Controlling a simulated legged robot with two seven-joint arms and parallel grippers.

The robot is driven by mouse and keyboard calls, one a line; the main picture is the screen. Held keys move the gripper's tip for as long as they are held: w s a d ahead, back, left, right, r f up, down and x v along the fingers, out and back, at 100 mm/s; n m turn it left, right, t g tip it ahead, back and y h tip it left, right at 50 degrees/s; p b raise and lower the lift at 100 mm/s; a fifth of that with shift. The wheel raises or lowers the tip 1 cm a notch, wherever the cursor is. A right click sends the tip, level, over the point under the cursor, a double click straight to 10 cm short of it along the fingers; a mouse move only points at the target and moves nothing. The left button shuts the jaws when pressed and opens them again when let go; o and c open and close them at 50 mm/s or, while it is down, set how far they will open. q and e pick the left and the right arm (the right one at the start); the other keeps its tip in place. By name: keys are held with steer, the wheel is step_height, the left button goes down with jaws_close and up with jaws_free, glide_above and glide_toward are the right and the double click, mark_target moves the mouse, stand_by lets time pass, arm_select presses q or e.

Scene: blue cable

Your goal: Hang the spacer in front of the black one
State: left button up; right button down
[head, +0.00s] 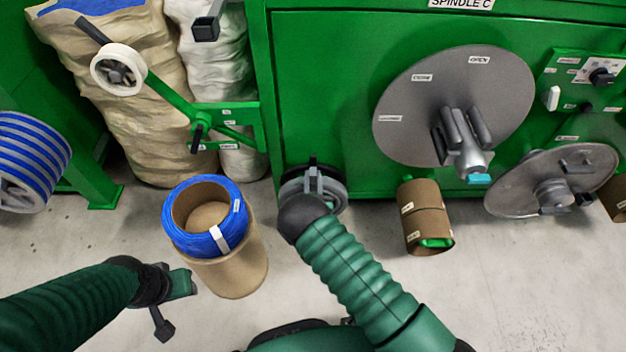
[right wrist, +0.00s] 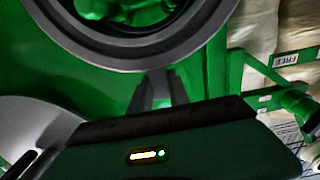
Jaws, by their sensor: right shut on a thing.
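A grey ring-shaped spacer (head: 334,192) is at the lower front of the green machine, partly hidden behind my right wrist. My right gripper (head: 314,182) is shut on its rim. In the right wrist view the grey ring (right wrist: 185,45) fills the top, with the gripper fingers (right wrist: 157,92) at its lower edge. A black shape (head: 308,165) shows just above and behind the grey ring in the head view; I cannot tell whether it is the black spacer. Whether the rings touch is hidden. My left gripper (head: 172,286) is low at the left, apparently empty; its jaw opening is unclear.
A blue cable coil (head: 196,240) sits on a brown cardboard drum (head: 238,276) between my arms. A large grey spindle disc (head: 415,100) is on the green machine (head: 310,60). Brown cardboard tubes (head: 425,215) are right of my right arm. Floor is clear at lower right.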

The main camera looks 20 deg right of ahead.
steer(key=shift+w+d, duration=0.1)
steer(key=shift+w, duration=0.25)
stand_by(0.4)
steer(key=shift+f+b, duration=0.45)
steer(key=shift+b, duration=0.05)
stand_by(0.5)
steer(key=c, duration=1.2)
jaws_free()
steer(key=shift+o, duration=0.3)
steer(key=o, duration=0.7)
steer(key=shift+o, duration=0.2)
steer(key=shift+r+p, duration=2.2)
steer(key=shift+r, duration=0.3)
steer(key=shift+p+v, duration=0.75)
steer(key=shift+v, duration=0.9)
